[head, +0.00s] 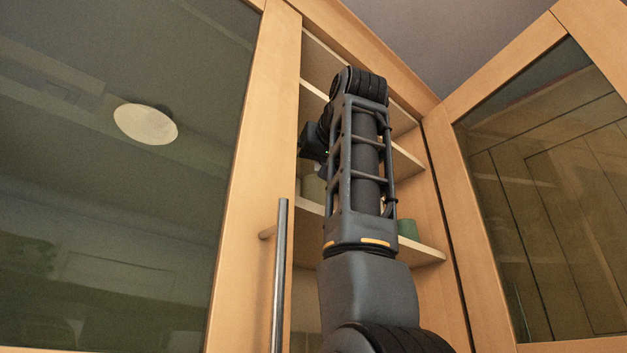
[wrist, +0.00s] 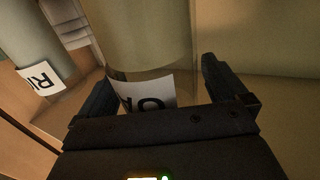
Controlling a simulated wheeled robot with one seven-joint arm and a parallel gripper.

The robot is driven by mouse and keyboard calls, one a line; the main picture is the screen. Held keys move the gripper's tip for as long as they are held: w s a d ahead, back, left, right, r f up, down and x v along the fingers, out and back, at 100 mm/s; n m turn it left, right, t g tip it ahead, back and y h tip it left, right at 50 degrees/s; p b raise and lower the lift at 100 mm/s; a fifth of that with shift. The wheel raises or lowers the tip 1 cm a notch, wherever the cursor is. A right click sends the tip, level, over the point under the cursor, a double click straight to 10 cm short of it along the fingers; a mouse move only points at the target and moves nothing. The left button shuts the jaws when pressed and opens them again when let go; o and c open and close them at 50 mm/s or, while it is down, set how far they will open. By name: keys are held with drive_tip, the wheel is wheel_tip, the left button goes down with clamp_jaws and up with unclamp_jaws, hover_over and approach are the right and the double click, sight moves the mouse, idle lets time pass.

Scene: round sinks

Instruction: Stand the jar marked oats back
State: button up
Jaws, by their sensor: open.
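In the wrist view a large pale, see-through jar (wrist: 145,40) fills the middle, with a white label (wrist: 157,88) low on it. The label shows an O and part of what looks like an A; they appear upside down in the picture, and the rest is hidden by my gripper body. My gripper (wrist: 155,75) is open, with one finger on each side of this jar. I cannot tell whether the fingers touch it. In the head view my arm reaches into the open cabinet and hides most of the shelf contents.
Another jar (wrist: 40,45) with a label starting RI stands at left in the wrist view. In the head view, a green item (head: 407,229) sits on the lower shelf (head: 428,253). An open glass door (head: 545,185) is at right, a glass door with a metal handle (head: 280,275) at left.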

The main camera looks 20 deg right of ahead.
drive_tip(key=s+b, duration=0.4)
drive_tip(key=s, duration=0.8)
drive_tip(key=shift+a+b, duration=0.35)
drive_tip(key=shift+a, duration=0.1)
drive_tip(key=shift+s, duration=0.1)
